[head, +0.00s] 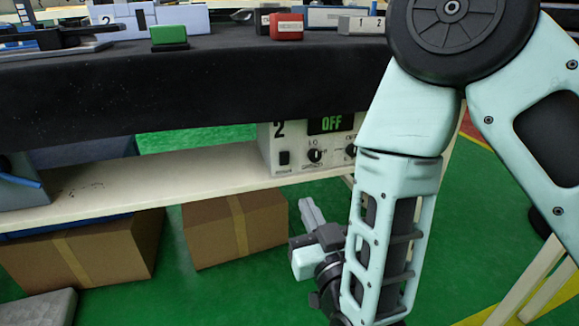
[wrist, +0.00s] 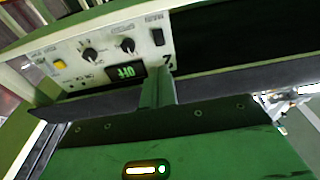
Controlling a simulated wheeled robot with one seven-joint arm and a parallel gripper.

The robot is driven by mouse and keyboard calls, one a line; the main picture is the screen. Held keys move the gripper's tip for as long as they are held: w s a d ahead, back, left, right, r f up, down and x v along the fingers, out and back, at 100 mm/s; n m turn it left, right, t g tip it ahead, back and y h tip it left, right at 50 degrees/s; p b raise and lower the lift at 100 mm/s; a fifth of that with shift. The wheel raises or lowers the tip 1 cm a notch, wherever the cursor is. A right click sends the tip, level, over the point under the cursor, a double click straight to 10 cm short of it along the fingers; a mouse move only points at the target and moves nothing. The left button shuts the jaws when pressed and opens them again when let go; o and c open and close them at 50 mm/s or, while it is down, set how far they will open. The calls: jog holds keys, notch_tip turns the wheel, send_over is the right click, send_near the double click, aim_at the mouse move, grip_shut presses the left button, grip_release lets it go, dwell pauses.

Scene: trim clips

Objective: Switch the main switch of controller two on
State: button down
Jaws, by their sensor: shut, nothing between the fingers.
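Controller two (head: 300,166) is a pale box on the shelf under the covered table, marked 2, with a green display reading OFF (head: 331,123). Its small black main switch (head: 284,158) is at the panel's lower left, below the 2. In the wrist view the panel (wrist: 75,60) appears upside down, with the black switch (wrist: 157,37) at its upper right. My gripper (head: 310,208) is shut and empty, low in front of the shelf and below the controller, apart from the switch. In the wrist view the closed fingers (wrist: 158,90) overlap the panel's edge near the 2.
The wooden shelf (head: 150,180) edge runs below the controller. Cardboard boxes (head: 232,232) stand on the green floor underneath. The black-covered table top (head: 180,85) overhangs above. My arm hides the controller's right part in the head view.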

aim_at(286, 153)
jog(key=b+x, duration=0.1)
jog(key=x, duration=1.1)
jog(key=shift+w+r, duration=0.25)
jog(key=shift+a, duration=0.1)
jog(key=p, duration=0.1)
jog(key=r+g+p, duration=0.1)
jog(key=p, duration=0.1)
jog(key=shift+w+r, duration=0.2)
jog(key=shift+w, duration=0.1)
jog(key=shift+w+a+r+g+p, duration=0.15)
jog(key=shift+g+p, duration=0.25)
jog(key=shift+p, duration=0.85)
jog(key=shift+g+h+p, duration=0.3)
jog(key=shift+p, duration=0.35)
jog(key=shift+f, duration=0.2)
